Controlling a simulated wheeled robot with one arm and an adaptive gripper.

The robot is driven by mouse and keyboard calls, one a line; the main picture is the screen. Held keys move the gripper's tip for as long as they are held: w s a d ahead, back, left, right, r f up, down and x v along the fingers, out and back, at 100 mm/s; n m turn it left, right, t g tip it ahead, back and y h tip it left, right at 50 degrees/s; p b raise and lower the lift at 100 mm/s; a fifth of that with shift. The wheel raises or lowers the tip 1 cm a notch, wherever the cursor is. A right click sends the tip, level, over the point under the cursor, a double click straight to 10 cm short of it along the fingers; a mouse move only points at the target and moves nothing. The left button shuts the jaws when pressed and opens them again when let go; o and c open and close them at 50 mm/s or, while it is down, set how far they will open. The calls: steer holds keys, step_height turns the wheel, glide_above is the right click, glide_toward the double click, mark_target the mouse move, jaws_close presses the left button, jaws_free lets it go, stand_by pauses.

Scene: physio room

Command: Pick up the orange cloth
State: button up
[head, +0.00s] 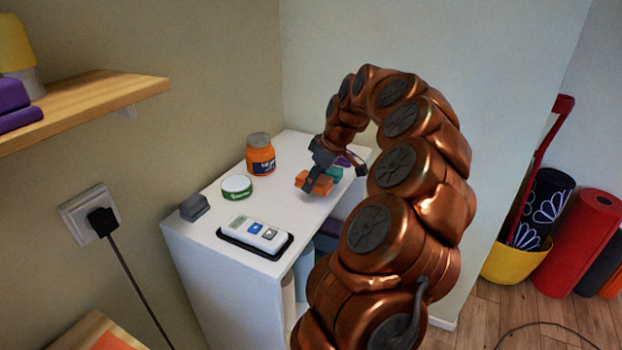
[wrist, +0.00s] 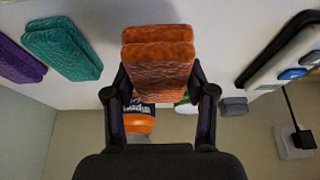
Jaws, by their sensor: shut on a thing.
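The orange cloth (wrist: 157,62) is a folded, textured pad between the two fingers of my gripper (wrist: 160,95) in the wrist view. The fingers press on its two sides. In the head view the orange cloth (head: 313,182) is at my gripper (head: 314,172), over the right part of the white cabinet top (head: 205,205). I cannot tell whether it still touches the top. My arm hides part of the cabinet's right side.
A teal cloth (wrist: 63,47) and a purple cloth (wrist: 15,60) lie beside the orange one. An orange jar (head: 261,158), a green-and-white tin (head: 237,187), a grey block (head: 194,207) and a white device on a black tray (head: 226,234) stand on the cabinet. A wooden shelf (head: 100,95) juts out at left.

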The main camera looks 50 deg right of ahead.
steer(key=s+a+r+b, duration=0.1)
steer(key=s+a, duration=0.3)
steer(key=s, duration=0.8)
steer(key=shift+s+a+b, duration=0.2)
steer(key=shift+s+b, duration=0.1)
steer(key=shift+b, duration=0.35)
steer(key=shift+r, duration=0.1)
steer(key=o, duration=0.6)
steer(key=c, duration=0.4)
steer(key=shift+o, duration=0.2)
